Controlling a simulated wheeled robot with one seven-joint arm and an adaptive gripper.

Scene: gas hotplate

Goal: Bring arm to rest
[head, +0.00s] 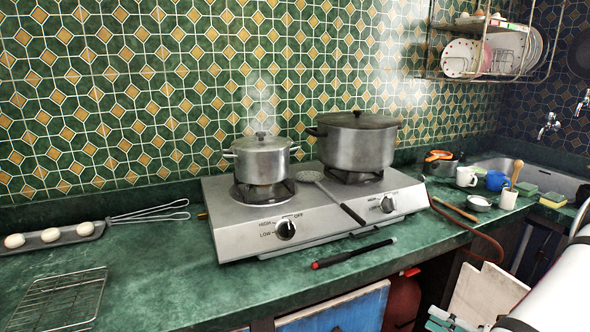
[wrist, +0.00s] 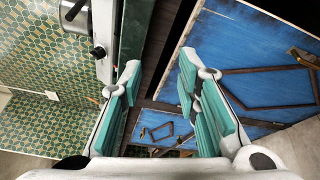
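My gripper (wrist: 159,85) shows in the wrist view with its two teal-padded fingers apart. It is open, and nothing is between the fingers. In the head view part of it (head: 447,319) shows at the bottom right edge, below and in front of the counter. My white arm comes in from the right edge.
A steel gas hotplate (head: 225,218) stands on the green counter (head: 160,285). It bears a small pot (head: 262,160) and a large pot (head: 358,148), both steaming. A slotted spoon (head: 311,176) leans across the hotplate. A black-and-red stick (head: 353,253) lies before it. Cups and a sink (head: 563,178) are right.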

